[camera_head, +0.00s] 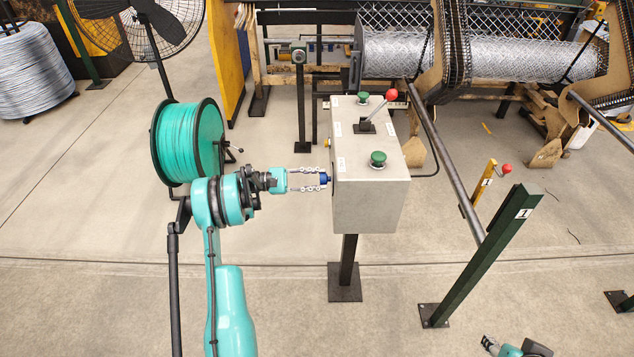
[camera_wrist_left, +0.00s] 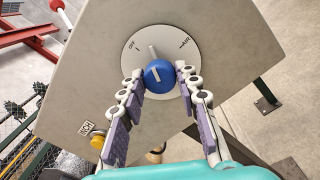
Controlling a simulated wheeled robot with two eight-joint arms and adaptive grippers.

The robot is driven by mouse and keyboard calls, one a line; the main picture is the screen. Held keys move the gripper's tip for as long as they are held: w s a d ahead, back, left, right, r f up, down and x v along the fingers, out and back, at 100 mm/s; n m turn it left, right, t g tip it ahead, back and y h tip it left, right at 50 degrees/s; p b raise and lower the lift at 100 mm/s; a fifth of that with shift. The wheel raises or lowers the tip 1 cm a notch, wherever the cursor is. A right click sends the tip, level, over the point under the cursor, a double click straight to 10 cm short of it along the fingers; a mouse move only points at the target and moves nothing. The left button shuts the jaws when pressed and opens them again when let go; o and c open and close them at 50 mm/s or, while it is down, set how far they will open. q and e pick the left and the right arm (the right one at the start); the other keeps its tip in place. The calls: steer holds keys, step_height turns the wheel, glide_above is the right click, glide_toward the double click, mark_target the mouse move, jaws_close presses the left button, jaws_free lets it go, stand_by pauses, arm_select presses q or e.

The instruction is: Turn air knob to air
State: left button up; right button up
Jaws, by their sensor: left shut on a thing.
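The blue air knob (camera_wrist_left: 159,75) sits on a round white dial (camera_wrist_left: 135,60) on the side of a grey control box (camera_head: 370,205). The dial reads OFF at upper left and AIR at upper right. A pale pointer above the knob points up between the two, somewhat nearer OFF. My left gripper (camera_head: 323,180) has its fingers on either side of the knob and is shut on it; the knob also shows in the head view (camera_head: 325,180). My right gripper (camera_head: 489,344) shows only partly at the bottom edge; its jaw state is unclear.
The box top carries two green buttons (camera_head: 378,158) and a red-tipped lever (camera_head: 391,95). A yellow button (camera_wrist_left: 98,142) is on the knob's side of the box. A teal spool (camera_head: 186,142) stands left of the box. A dark green post (camera_head: 482,258) stands to the right.

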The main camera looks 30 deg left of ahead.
arm_select(q)
steer(key=m+b, duration=0.1)
steer(key=m, duration=0.5)
steer(key=m+b, duration=0.1)
steer(key=m, duration=0.5)
steer(key=shift+f+m+g+h+b, duration=0.1)
steer(key=shift+m+g+h+b, duration=0.2)
steer(key=shift+m+g+h, duration=0.1)
stand_by(0.3)
steer(key=o, duration=1.2)
steer(key=shift+c, duration=0.2)
steer(key=v, duration=1.2)
